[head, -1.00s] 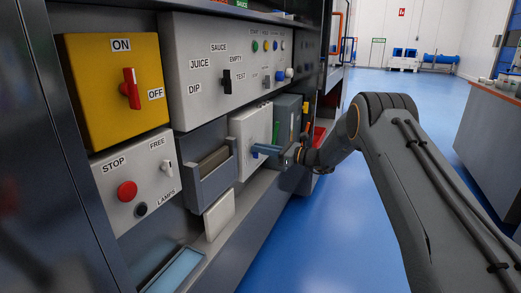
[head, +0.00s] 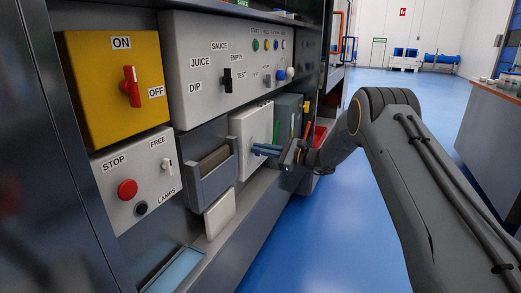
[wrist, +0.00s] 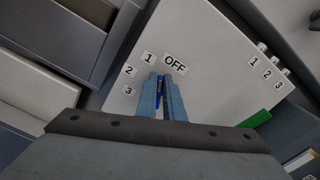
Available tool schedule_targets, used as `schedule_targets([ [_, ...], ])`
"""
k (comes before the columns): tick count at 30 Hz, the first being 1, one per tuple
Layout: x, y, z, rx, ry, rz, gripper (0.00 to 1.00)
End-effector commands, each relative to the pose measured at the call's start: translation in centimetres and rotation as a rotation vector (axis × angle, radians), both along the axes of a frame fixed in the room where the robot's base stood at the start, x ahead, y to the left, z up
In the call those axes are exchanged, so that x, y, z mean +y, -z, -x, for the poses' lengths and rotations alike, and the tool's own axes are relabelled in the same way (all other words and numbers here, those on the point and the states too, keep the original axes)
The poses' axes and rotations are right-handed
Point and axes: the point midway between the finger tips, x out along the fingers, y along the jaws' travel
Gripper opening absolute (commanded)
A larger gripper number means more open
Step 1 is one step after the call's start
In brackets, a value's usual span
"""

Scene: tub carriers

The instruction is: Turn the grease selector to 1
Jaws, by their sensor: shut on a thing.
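The grease selector's white box (head: 251,128) is on the machine front in the head view. Its panel (wrist: 205,45) fills the middle of the wrist view, with labels OFF (wrist: 175,64), 1 (wrist: 149,58), 2 (wrist: 129,71) and 3 (wrist: 128,90) in an arc. My gripper (head: 262,150) reaches the box from the right. In the wrist view its blue fingers (wrist: 164,80) are shut on the selector knob, just below the 1 and OFF labels. A small darker blue strip shows between them. The fingers hide most of the knob, so I cannot tell its exact setting.
A grey open bin (head: 210,170) is left of the white box, and a dark grey box (head: 288,115) is right of it. Above is a panel with a sauce selector (head: 227,79). A yellow switch box (head: 85,80) is farther left.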

Motion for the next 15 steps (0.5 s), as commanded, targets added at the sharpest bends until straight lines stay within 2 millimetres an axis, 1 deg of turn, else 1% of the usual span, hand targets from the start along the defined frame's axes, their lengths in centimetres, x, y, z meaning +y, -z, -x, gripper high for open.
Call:
schedule_targets([
  [6,0.04,0.22,0.30,-0.151,0.000,0.055,0.00],
  [15,0.11,0.39,0.51,-0.288,0.000,0.105,0.00],
])
